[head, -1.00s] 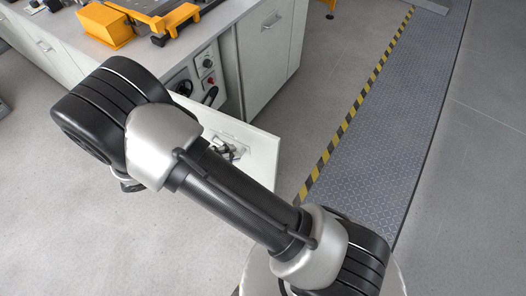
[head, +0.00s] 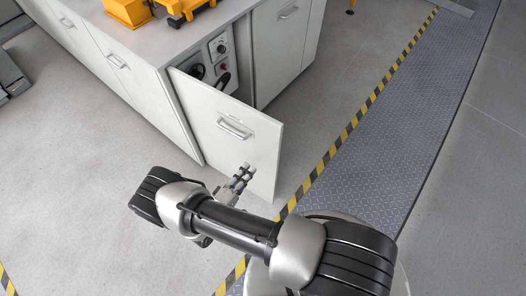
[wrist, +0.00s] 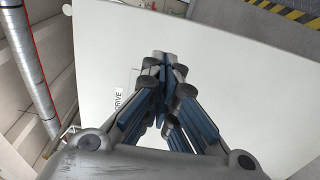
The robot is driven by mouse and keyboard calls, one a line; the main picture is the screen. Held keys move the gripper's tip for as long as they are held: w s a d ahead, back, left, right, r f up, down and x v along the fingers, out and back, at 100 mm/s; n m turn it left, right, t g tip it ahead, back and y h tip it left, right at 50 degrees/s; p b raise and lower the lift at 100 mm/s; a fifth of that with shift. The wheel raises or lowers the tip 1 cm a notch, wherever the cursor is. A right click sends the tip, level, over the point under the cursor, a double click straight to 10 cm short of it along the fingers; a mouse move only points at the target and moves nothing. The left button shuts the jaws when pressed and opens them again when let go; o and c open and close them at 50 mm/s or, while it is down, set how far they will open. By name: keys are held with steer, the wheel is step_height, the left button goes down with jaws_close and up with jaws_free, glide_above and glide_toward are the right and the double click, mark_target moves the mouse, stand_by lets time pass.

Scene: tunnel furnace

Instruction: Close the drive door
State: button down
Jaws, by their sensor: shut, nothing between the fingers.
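The drive door (head: 205,110) is a white panel with a grey bar handle (head: 234,128). It stands open, swung out from the corner of the white cabinet. My gripper (head: 246,169) is shut and empty, in front of the door's outer face, below the handle and towards the free edge. In the wrist view the door (wrist: 230,70) fills most of the picture, with a DRIVE label (wrist: 118,103) partly behind my fingers. My gripper's fingertips (wrist: 165,58) point at its face. I cannot tell whether they touch it.
Behind the door, the open compartment shows a control panel (head: 217,48) with knobs and a red button. Orange equipment (head: 180,8) stands on the cabinet top (head: 150,40). A yellow-black stripe (head: 352,125) edges a metal walkway (head: 400,110) at right.

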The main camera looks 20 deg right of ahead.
mark_target(267, 145)
steer(key=b+x, duration=0.2)
steer(key=x, duration=0.7)
steer(key=shift+d, duration=0.1)
steer(key=shift+w+d, duration=0.25)
steer(key=shift+w, duration=0.05)
